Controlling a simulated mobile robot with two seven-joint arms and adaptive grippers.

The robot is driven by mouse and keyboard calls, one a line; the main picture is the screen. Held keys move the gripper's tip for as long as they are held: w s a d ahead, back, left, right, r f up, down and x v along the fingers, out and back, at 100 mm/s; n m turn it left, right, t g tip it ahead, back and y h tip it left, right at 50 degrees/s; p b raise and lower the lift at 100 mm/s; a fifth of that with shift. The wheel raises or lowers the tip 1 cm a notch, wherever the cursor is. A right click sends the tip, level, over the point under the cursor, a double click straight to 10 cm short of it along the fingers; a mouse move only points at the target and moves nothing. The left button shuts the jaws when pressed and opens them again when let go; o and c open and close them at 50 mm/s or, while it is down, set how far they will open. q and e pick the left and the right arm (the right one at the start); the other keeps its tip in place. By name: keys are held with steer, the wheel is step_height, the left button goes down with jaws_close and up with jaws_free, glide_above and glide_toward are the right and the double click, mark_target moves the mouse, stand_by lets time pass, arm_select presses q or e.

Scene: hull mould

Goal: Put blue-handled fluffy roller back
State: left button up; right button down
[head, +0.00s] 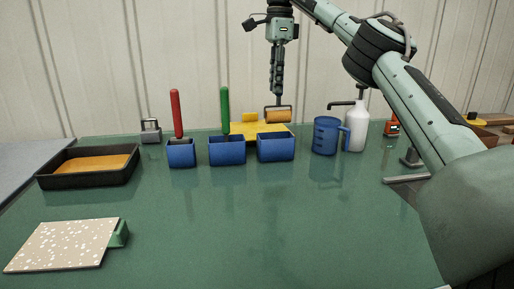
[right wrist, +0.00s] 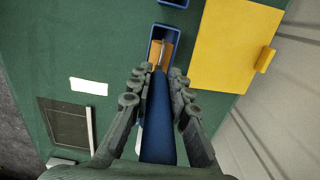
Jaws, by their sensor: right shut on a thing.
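My right gripper (head: 277,88) points down and is shut on the blue-handled roller, whose blue handle (right wrist: 157,118) runs between the fingers in the right wrist view. The roller's orange-tan head (head: 278,115) hangs lowest. In the head view it appears above the rightmost blue holder (head: 276,149), which looks empty. In the right wrist view the head lines up with a blue holder's opening (right wrist: 152,50); its exact height above it cannot be told. A red-handled tool (head: 176,112) stands in the left holder (head: 181,154), a green-handled one (head: 225,108) in the middle holder (head: 227,151). My left gripper is not visible.
A yellow board (head: 250,129) lies behind the holders. A blue jug (head: 325,136) and white bottle (head: 357,125) stand to the right. A black tray (head: 90,164) with orange contents sits at left; a speckled panel (head: 62,246) lies at front left. The front middle of the green table is clear.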

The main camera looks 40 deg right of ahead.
mark_target(274, 112)
steer(key=shift+w+f, duration=0.15)
steer(key=shift+w, duration=0.15)
step_height(274, 112, down, 5)
steer(key=shift+s+f, duration=0.1)
steer(key=shift+s, duration=0.05)
steer(key=shift+f, duration=0.6)
step_height(274, 112, down, 3)
steer(key=shift+f, duration=0.2)
steer(key=c, duration=1.4)
jaws_free()
steer(key=shift+c, duration=0.2)
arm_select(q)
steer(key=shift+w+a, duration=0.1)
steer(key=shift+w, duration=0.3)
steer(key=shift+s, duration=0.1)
